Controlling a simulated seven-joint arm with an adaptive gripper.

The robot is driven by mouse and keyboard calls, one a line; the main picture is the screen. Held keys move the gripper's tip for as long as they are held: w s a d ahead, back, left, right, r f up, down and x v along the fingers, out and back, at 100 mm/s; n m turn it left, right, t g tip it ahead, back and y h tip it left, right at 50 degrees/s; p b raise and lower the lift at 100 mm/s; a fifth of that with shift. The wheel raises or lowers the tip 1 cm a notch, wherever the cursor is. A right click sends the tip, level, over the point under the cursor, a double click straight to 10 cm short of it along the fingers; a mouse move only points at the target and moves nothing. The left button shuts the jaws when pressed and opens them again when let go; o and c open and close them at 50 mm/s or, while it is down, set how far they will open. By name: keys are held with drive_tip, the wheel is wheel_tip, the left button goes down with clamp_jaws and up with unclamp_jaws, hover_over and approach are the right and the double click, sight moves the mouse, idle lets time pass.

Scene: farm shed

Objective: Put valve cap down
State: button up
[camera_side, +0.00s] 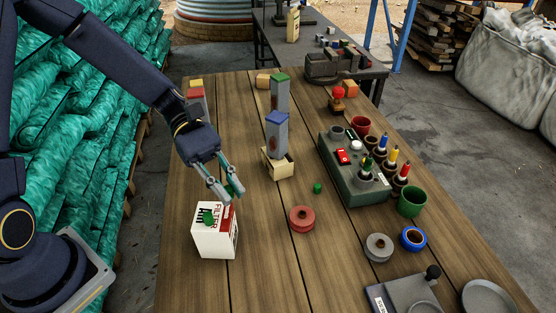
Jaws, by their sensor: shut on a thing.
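My gripper (227,193) is shut on a small green piece, which looks like the valve cap (235,187). It holds the cap above the back edge of the white-and-red filter box (214,240), apart from the table. The fingers partly hide the cap. Another small green piece (209,217) shows at the top of the filter box. A third small green piece (317,188) lies on the wooden table (265,270) to the right.
A red disc (302,219) lies right of the box. A wooden holder with a grey, blue-topped block (277,132) stands behind. A dark green rack (350,180) with bottles, a green cup (411,202) and rings (379,247) fill the right side. The table's front middle is clear.

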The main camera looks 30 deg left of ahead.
sight(232, 207)
drive_tip(key=shift+f, duration=1.6)
drive_tip(key=o, duration=0.7)
drive_tip(key=v, duration=1.2)
drive_tip(key=s+a+r+m+t+y, duration=0.5)
drive_tip(key=s+r+m+t+y, duration=0.4)
drive_tip(key=s+m+y, duration=0.2)
drive_tip(key=shift+s+a+r+m+y, duration=0.35)
drive_tip(key=shift+m+y, duration=0.65)
drive_tip(key=shift+m, duration=0.9)
